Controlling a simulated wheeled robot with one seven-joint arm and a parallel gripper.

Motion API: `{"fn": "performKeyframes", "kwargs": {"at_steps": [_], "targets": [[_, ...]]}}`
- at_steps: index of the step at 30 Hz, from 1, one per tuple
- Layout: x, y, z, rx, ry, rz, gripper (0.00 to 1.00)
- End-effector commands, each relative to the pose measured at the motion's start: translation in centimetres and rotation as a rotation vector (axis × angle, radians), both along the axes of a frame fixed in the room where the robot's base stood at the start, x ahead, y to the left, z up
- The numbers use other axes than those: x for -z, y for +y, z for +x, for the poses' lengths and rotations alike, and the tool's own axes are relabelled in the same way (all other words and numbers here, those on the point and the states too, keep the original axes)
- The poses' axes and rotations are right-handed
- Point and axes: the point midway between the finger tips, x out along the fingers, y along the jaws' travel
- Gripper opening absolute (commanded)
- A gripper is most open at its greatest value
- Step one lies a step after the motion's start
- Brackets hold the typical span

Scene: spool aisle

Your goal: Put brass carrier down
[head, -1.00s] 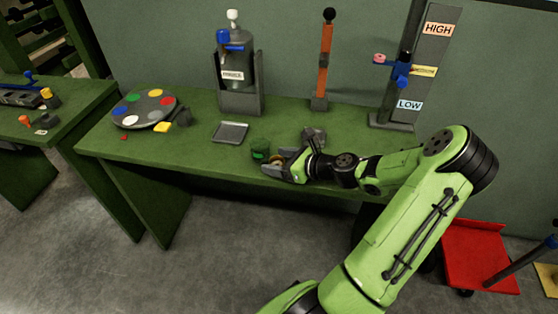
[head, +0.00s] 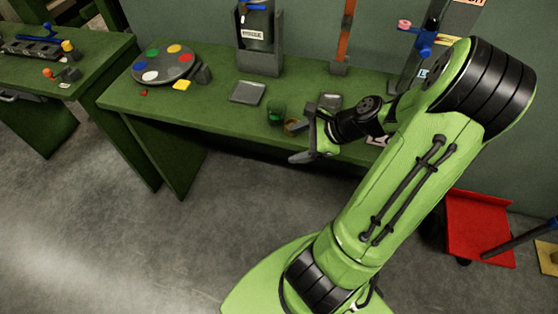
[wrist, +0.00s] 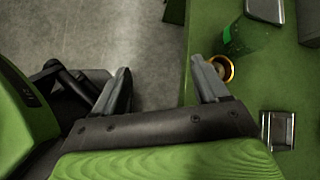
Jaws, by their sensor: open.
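The brass carrier (head: 293,126), a small brass-rimmed ring or cup, sits on the green bench near its front edge. It is beside a dark green cup (head: 276,113). In the wrist view the brass carrier (wrist: 229,68) shows its round rim, partly hidden behind the right fingertip. My gripper (head: 305,135) is open at the bench's front edge, one finger close to the carrier and the other out over the floor. In the wrist view nothing is between the fingers of my gripper (wrist: 160,65). I cannot tell whether the near finger touches the carrier.
A grey tray (head: 247,92) lies left of the cup, and a small metal block (head: 330,101) lies to the right. A disc with coloured spots (head: 164,66) stands at the bench's left. A red cart (head: 477,228) is on the floor at right. The left floor is clear.

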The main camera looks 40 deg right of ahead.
Motion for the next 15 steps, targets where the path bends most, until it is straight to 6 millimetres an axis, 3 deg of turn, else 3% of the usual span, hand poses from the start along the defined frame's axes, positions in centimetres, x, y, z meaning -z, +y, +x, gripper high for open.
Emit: {"fn": "performKeyframes", "kwargs": {"at_steps": [3,8,12,15], "targets": [[-1.5,4.8,-0.1,-0.387,0.061,-0.318,0.73],[-5.6,10.4,-2.1,-0.917,0.046,-0.751,0.73],[-10.1,14.5,-5.3,-1.318,-0.072,-1.087,0.73],[-12.5,16.3,-8.1,-1.531,-0.195,-1.265,0.73]]}}
